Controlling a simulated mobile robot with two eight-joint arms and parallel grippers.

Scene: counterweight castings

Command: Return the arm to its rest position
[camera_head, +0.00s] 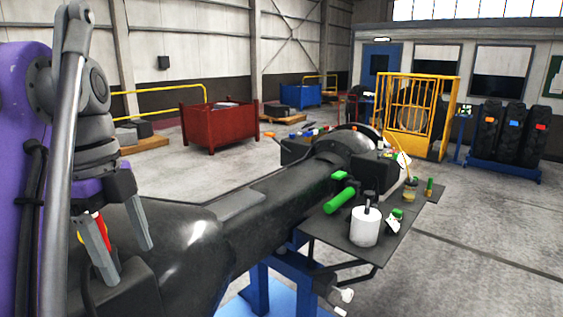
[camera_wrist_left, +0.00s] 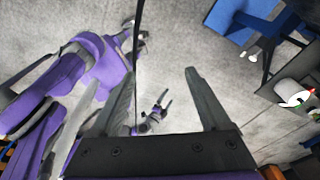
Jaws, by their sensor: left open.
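My left gripper (camera_head: 128,262) hangs at the left of the head view, pointing down, with its two grey fingers apart and nothing between them. It is in front of a long black casting (camera_head: 270,205), and I cannot tell the gap between them. The left wrist view shows the same open fingers (camera_wrist_left: 158,85) with bare floor behind them. Purple links of my own body show at the left of that view. A small grey shape that looks like my right gripper (camera_wrist_left: 158,112) shows far off there, too small to read its jaws.
The casting rests on a blue stand (camera_head: 258,288). A red bin (camera_head: 212,129), yellow cage (camera_head: 417,110) and blue rack (camera_head: 500,168) stand farther back. The floor at right is open.

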